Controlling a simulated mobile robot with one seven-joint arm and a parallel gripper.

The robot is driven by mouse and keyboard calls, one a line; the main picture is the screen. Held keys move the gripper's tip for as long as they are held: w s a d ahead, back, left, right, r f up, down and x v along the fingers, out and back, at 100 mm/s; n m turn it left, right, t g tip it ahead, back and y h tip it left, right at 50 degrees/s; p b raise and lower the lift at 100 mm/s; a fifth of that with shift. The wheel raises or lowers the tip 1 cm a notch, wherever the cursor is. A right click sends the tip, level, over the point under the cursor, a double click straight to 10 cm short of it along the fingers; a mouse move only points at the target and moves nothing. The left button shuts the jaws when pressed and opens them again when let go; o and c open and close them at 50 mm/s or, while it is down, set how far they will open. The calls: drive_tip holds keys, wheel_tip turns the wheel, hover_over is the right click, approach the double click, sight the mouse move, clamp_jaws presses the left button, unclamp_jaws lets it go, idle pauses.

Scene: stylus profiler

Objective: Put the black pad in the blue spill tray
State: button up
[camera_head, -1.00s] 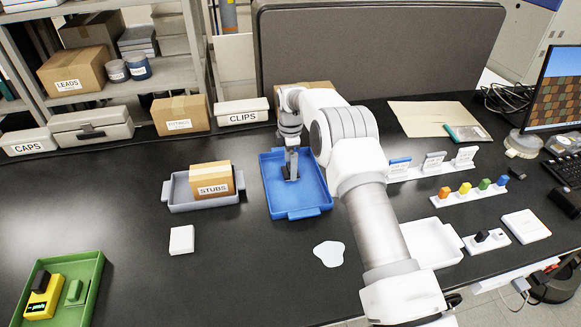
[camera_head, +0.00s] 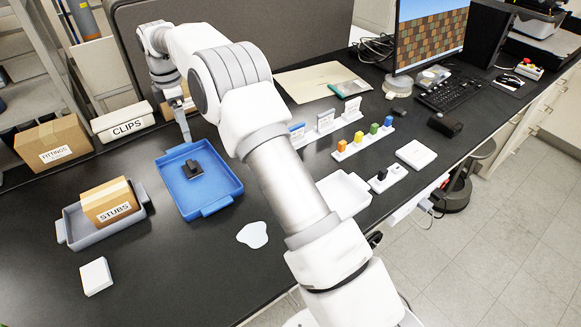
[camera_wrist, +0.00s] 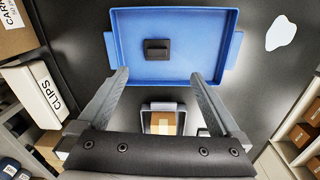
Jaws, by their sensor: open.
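The black pad (camera_head: 193,169) lies inside the blue spill tray (camera_head: 222,186), near the middle of its floor. In the wrist view the pad (camera_wrist: 157,49) sits within the blue tray (camera_wrist: 207,70), with clear blue floor on its sides. My gripper (camera_head: 185,138) is above the tray's far edge in the head view. In the wrist view my gripper (camera_wrist: 159,78) has its two fingers wide apart with nothing between them, and the pad lies beyond the fingertips, apart from them.
A grey tray with a STUBS box (camera_head: 109,201) stands left of the blue tray. A white tray (camera_head: 345,194) and a rack of coloured pieces (camera_head: 362,139) are further right. A CLIPS box (camera_head: 122,121) stands behind.

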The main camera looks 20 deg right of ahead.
drive_tip(key=s+d+r+m+t, duration=0.1)
drive_tip(key=s+d+r+m, duration=0.4)
drive_tip(key=s+r, duration=0.35)
drive_tip(key=s+d+r+m+t, duration=0.2)
drive_tip(key=s+d+r+m, duration=0.3)
drive_tip(key=s+r, duration=0.4)
drive_tip(key=s+d+f+m+t, duration=0.1)
drive_tip(key=s+d+m, duration=0.3)
drive_tip(key=s, duration=0.7)
drive_tip(key=s+d+f+m+t, duration=0.1)
drive_tip(key=s+m, duration=0.5)
drive_tip(key=s, duration=0.6)
drive_tip(key=d+f, duration=0.1)
drive_tip(key=d, duration=0.1)
drive_tip(key=shift+d+f, duration=0.25)
drive_tip(key=shift+d, duration=0.15)
